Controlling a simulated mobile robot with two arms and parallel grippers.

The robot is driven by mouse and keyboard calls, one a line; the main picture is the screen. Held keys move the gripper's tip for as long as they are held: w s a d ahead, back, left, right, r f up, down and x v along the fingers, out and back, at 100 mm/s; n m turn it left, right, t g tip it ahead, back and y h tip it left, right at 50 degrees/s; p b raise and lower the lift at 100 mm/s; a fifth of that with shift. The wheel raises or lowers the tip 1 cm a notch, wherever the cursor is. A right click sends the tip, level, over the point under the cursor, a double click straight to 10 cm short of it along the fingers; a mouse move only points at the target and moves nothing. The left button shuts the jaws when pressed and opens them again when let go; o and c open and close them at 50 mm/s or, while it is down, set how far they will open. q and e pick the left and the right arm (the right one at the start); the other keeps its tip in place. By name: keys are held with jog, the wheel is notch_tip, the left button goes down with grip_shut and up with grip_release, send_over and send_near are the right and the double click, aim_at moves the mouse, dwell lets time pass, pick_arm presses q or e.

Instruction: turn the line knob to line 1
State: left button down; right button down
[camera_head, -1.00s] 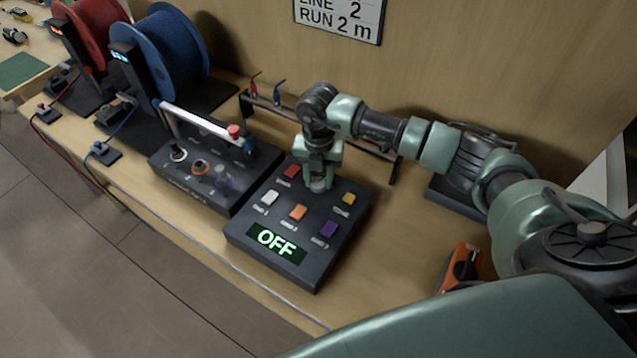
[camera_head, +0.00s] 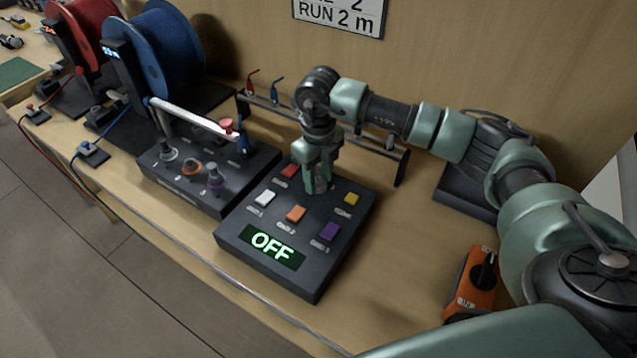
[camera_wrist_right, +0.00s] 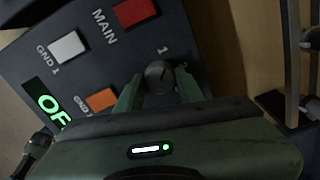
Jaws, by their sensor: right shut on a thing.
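The control panel (camera_head: 318,268) is a dark sloped box with a lit green OFF display (camera_head: 273,250) and several coloured buttons. My right gripper (camera_head: 317,188) points down at the panel, below the red button and left of the yellow one. In the right wrist view, my right gripper (camera_wrist_right: 160,90) is shut on a small dark round knob (camera_wrist_right: 159,76), one finger on each side. A white "1" (camera_wrist_right: 162,50) is printed just above the knob there. A pale mark on the knob points roughly toward it; its exact angle is hard to tell. My left gripper is out of view.
A second dark box (camera_head: 205,200) with several knobs and a white bar stands left of the panel. Blue (camera_head: 165,55) and red (camera_head: 88,45) cable spools stand behind it. An orange device (camera_head: 468,285) lies right. A low rack (camera_head: 400,168) runs along the wall.

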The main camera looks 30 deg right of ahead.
aim_at(318, 182)
jog(key=shift+n+b, duration=0.8)
jog(key=shift+n, duration=0.8)
jog(key=c, duration=0.9)
grip_release()
notch_tip(318, 182, up, 8)
jog(key=shift+f+b, duration=0.1)
jog(key=shift+b, duration=0.55)
